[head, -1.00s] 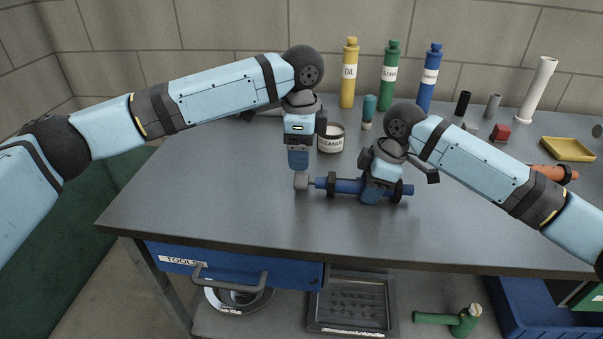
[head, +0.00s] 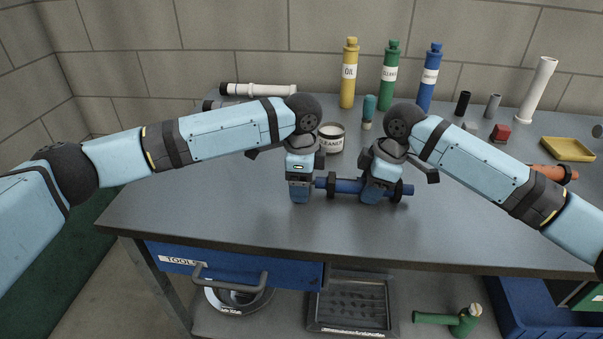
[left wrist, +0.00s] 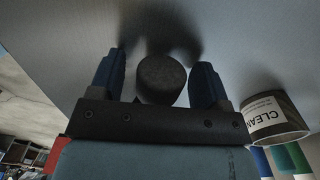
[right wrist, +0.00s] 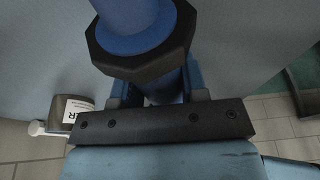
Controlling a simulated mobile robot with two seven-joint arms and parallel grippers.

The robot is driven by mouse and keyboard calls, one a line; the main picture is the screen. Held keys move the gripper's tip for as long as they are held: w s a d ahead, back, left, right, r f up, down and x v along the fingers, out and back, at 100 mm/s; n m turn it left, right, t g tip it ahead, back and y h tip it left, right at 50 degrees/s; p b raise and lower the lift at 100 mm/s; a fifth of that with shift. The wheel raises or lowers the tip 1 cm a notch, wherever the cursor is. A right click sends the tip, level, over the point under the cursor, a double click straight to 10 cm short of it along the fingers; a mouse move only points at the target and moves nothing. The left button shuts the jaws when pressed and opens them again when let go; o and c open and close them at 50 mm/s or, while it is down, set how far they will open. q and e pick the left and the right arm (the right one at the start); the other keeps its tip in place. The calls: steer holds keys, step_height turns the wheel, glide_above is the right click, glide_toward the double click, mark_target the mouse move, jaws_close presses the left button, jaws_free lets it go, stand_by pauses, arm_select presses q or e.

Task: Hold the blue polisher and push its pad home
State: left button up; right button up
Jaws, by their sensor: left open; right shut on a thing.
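The blue polisher (head: 345,186) lies level above or on the grey bench, with dark collars along its body. My right gripper (head: 374,198) is shut on its body; the right wrist view shows the blue body and a dark collar (right wrist: 143,62) by the fingers (right wrist: 165,98). My left gripper (head: 299,200) is open at the polisher's left end. In the left wrist view the round grey pad (left wrist: 161,79) sits between the open fingers (left wrist: 160,85), with gaps on both sides. In the head view my left gripper hides the pad.
A cleaner tin (head: 331,138) stands just behind the grippers. Yellow (head: 348,75), green (head: 389,77) and blue (head: 429,79) bottles stand at the back. A white tube (head: 259,90) lies at the back left. The bench front (head: 240,225) is clear.

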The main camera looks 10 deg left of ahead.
arm_select(q)
steer(key=c, duration=0.9)
steer(key=shift+o, duration=0.2)
steer(key=shift+d, duration=0.75)
steer(key=o, duration=0.9)
steer(key=shift+c, duration=0.2)
steer(key=shift+a+r, duration=0.1)
steer(key=shift+r, duration=3.4)
arm_select(e)
steer(key=o, duration=1)
steer(key=shift+c, duration=0.2)
steer(key=shift+r, duration=0.1)
